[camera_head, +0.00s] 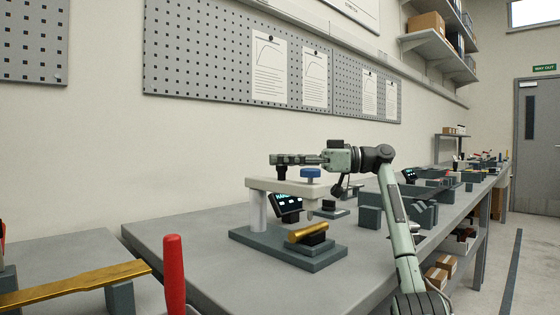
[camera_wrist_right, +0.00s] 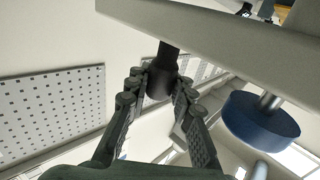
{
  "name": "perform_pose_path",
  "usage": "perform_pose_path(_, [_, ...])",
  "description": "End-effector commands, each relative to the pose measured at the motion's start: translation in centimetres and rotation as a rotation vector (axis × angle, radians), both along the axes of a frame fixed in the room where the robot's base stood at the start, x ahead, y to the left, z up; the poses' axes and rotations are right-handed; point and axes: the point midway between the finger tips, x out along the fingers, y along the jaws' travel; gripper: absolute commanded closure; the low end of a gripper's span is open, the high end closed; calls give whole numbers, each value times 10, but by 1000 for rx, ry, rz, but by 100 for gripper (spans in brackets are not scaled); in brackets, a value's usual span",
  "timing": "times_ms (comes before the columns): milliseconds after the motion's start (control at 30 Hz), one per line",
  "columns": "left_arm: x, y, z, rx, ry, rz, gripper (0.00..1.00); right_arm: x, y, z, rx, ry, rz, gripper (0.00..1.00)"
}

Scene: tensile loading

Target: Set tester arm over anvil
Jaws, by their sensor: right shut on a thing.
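The tester stands on the bench in the head view, with a dark base plate (camera_head: 275,251), a white column (camera_head: 258,210) and a beige arm (camera_head: 258,184) across its top. A blue knob (camera_head: 310,173) sits on the arm, with a pale spindle (camera_head: 310,205) below. A brass cylinder (camera_head: 306,233) lies on the dark anvil block (camera_head: 315,241). The spindle tip appears above the cylinder; I cannot tell whether they line up. My right gripper (camera_head: 281,160) is shut on the arm's black handle (camera_head: 281,172). This handle (camera_wrist_right: 162,78) shows between the fingers in the wrist view. My left gripper is out of view.
A small display (camera_head: 286,203) stands behind the tester. More dark fixtures (camera_head: 369,212) stand along the bench to the right. At the lower left, a brass bar (camera_head: 75,284) and a red handle (camera_head: 175,272) stand out.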

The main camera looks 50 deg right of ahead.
Motion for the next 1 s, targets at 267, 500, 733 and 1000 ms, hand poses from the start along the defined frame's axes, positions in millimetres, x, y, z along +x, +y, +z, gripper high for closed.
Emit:
perform_pose_path(267, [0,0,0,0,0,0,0,0,-2,0,-3,1,-5,100])
perform_pose_path(500, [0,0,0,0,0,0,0,0,-1,0,-2,1,-4,56])
perform_pose_path(733, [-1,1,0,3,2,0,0,0,-1,0,-1,0,-3,56])
perform_pose_path(1000, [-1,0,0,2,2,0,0,-26,-22,0,0,0,-5,56])
